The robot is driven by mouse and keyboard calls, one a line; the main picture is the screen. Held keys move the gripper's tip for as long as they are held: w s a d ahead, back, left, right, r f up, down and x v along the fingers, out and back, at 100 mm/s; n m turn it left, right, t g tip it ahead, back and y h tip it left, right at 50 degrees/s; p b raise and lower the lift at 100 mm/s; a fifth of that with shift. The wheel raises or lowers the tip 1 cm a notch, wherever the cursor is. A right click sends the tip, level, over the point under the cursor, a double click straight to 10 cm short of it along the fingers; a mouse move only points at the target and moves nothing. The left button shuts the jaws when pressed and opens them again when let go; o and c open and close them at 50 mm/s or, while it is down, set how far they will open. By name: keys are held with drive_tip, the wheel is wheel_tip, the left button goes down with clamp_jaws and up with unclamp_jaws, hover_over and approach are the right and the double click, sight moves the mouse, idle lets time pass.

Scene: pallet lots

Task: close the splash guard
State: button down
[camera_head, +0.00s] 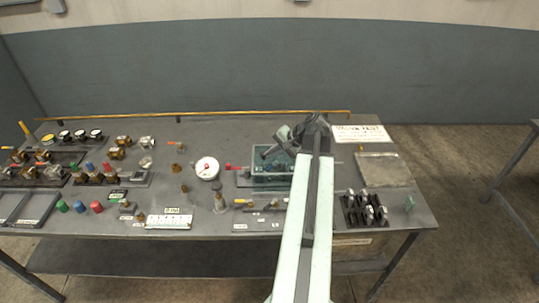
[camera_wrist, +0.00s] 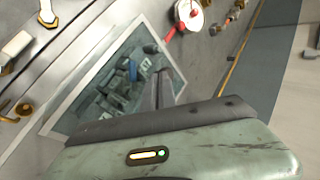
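The splash guard appears to be the clear, pale-edged panel (camera_wrist: 72,112) over a fixture with dark and blue parts in the wrist view. In the head view the teal-tinted fixture box (camera_head: 258,182) sits mid-table, partly hidden by my arm. I cannot tell the panel's exact angle. My gripper (camera_head: 268,152) is over the back of this box, pointing down and left. In the wrist view its narrow dark fingers (camera_wrist: 161,88) are in front of the panel's right part. Nothing is seen held. Whether the fingers touch the panel, or are parted, cannot be told.
A shallow tray (camera_head: 384,171) and a rack of dark fittings (camera_head: 365,212) are on the right. A brass rail (camera_head: 190,114) runs along the back edge.

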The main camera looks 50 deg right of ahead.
drive_tip(key=shift+s+d+r, duration=0.1)
drive_tip(key=shift+s, duration=0.25)
drive_tip(key=s+f+p+v, duration=0.1)
drive_tip(key=p+v, duration=0.7)
drive_tip(key=v, duration=0.4)
drive_tip(key=shift+s+d, duration=0.2)
drive_tip(key=shift+s, duration=0.15)
drive_tip(key=w+a+f+n+g+y+b, duration=0.1)
drive_tip(key=w+a+f+n+y, duration=0.15)
drive_tip(key=w+a, duration=0.8)
drive_tip(key=w+a+f+n+g+y+b, duration=0.15)
drive_tip(key=w+a+n, duration=0.25)
drive_tip(key=w+a, duration=0.7)
drive_tip(key=s+a+f+n+g+h+b, duration=0.1)
drive_tip(key=a+f+n+g, duration=0.15)
drive_tip(key=a, duration=0.75)
drive_tip(key=s+a+f+n+g+h+b, duration=0.1)
drive_tip(key=s+a+f+n+h, duration=0.15)
drive_tip(key=a, duration=0.75)
drive_tip(key=s+a+f+n+g+h+b, duration=0.1)
drive_tip(key=a+f+n+g, duration=0.15)
drive_tip(key=a, duration=0.85)
drive_tip(key=shift+n+t+h, duration=0.25)
drive_tip(key=shift+n+h, duration=0.05)
drive_tip(key=shift+h, duration=0.65)
drive_tip(key=d, duration=0.4)
drive_tip(key=shift+s+d+r, duration=0.1)
drive_tip(key=shift+s+d, duration=0.1)
drive_tip(key=shift+d, duration=0.1)
